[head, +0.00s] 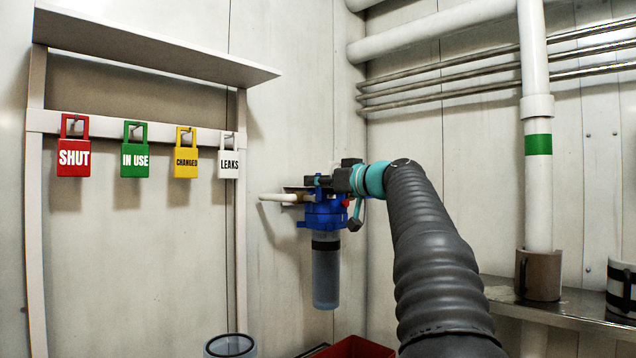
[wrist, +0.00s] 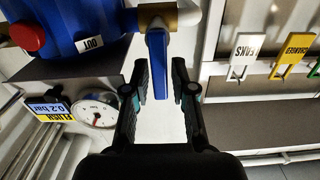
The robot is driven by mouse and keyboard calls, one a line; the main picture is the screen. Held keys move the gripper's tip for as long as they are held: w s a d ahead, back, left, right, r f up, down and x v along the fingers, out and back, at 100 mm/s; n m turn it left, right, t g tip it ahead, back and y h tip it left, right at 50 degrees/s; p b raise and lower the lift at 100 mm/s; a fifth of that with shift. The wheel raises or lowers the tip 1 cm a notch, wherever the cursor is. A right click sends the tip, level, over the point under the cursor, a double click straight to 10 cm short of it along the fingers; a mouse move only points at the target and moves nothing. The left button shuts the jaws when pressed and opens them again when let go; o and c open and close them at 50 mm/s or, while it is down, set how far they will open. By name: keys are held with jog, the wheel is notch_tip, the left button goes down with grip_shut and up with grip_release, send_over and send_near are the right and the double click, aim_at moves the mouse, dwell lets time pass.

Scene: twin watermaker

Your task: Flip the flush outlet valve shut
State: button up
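The outlet valve shows in the wrist view as a brass body (wrist: 178,16) with a blue lever (wrist: 157,66), beside a blue filter head marked OUT (wrist: 75,22). The lever points down the picture, across the line of the pipe. My gripper (wrist: 160,80) is open, with one finger on each side of the lever and gaps showing between. In the head view my gripper (head: 345,180) is at the blue filter head (head: 325,213), above its grey bowl (head: 326,275). The valve is mostly hidden there by the gripper.
A dial gauge (wrist: 98,110) with a FLUSH 0.2 bar tag (wrist: 48,110) is left of my gripper in the wrist view. Red SHUT (head: 73,158), green IN USE (head: 134,160), yellow CHANGED (head: 186,162) and white LEAKS (head: 229,164) tags hang on a rail. A white pipe (head: 278,198) leaves the filter.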

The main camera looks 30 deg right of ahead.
jog(key=v, duration=1.2)
dwell(0.3)
